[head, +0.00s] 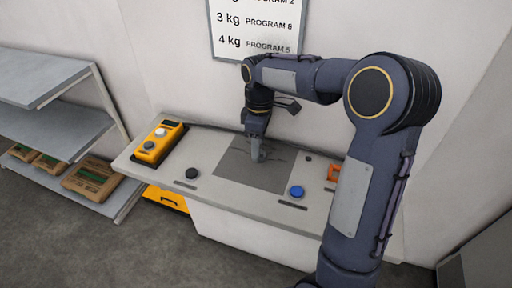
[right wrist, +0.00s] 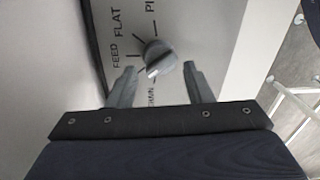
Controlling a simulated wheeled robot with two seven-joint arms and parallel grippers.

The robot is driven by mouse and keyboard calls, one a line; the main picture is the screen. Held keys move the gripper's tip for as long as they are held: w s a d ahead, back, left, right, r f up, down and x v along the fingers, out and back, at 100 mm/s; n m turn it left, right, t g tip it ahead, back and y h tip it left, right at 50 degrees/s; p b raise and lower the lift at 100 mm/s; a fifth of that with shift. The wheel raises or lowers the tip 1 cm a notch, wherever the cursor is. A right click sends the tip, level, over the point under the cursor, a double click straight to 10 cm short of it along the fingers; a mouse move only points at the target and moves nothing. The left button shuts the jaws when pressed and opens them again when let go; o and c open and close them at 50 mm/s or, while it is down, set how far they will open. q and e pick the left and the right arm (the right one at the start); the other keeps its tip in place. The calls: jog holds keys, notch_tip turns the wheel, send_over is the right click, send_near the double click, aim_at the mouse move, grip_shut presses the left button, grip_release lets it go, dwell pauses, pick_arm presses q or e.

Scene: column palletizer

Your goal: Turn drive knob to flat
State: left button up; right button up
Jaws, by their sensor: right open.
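The grey drive knob (right wrist: 160,57) shows in the right wrist view on a pale panel (right wrist: 200,25). Printed words stand around it: FEED, FLAT, and two partly cut off or covered. A pale mark on the knob faces the lower left, away from FLAT. My right gripper (right wrist: 159,70) is open, with one finger on each side of the knob and a gap on both sides. In the head view my right gripper (head: 256,151) is over the dark area of the bench, and I cannot make out the knob there. My left gripper is not in view.
The grey bench (head: 215,208) carries a yellow control box (head: 158,141), a black button (head: 192,173), a blue button (head: 297,191) and an orange item (head: 333,172). A program sign (head: 258,30) hangs above. A shelf (head: 60,130) with brown packages stands left.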

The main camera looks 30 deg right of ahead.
jog(key=shift+s+f, duration=0.1)
jog(key=shift+f, duration=1.3)
jog(key=shift+a, duration=0.1)
jog(key=c, duration=0.7)
jog(key=shift+o, duration=0.2)
